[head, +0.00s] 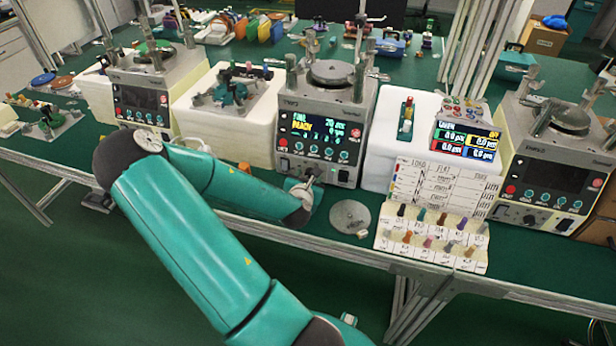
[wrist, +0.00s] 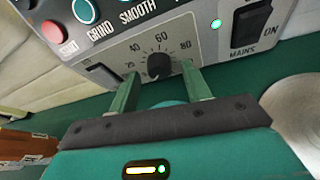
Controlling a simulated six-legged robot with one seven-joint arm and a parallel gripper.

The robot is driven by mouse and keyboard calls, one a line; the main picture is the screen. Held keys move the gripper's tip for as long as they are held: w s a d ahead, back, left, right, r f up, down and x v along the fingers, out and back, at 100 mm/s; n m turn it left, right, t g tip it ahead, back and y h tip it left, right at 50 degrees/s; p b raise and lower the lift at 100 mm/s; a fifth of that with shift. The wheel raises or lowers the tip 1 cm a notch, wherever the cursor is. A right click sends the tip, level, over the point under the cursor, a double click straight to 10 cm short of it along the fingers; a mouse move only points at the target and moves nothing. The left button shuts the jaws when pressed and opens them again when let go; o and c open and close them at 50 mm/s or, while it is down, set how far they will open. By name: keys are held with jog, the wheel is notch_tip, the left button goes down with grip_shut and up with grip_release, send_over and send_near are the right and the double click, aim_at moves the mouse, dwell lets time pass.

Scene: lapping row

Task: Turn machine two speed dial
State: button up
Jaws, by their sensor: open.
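The speed dial (wrist: 159,66) is a small black knob on a grey panel in the wrist view, with marks 40, 60 and 80 around it. My gripper (wrist: 161,74) is open. Its two green fingers reach toward the panel, one to the left and one to the right of the dial, with gaps on both sides. I cannot tell how far the fingertips are from the panel. In the head view the middle machine (head: 320,120) has a lit screen, and my gripper (head: 306,188) is at its lower front. The dial is mostly hidden there.
The wrist view shows a MAINS switch (wrist: 250,22) with a green light, and a red button (wrist: 52,31). In the head view, a grey disc (head: 350,217) lies on the green bench right of my gripper. A rack of coloured pegs (head: 433,238) stands farther right.

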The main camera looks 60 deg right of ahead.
jog(key=shift+c, duration=0.5)
jog(key=c, duration=0.9)
jog(key=m+t, duration=0.1)
jog(key=m, duration=0.1)
jog(key=m+t, duration=0.1)
jog(key=shift+s+d+f+m+t, duration=0.1)
jog(key=shift+s+f+m+t, duration=0.1)
jog(key=shift+m+t, duration=0.15)
jog(key=shift+m+t+h, duration=0.4)
jog(key=shift+m+t, duration=0.35)
jog(key=shift+m, duration=0.7)
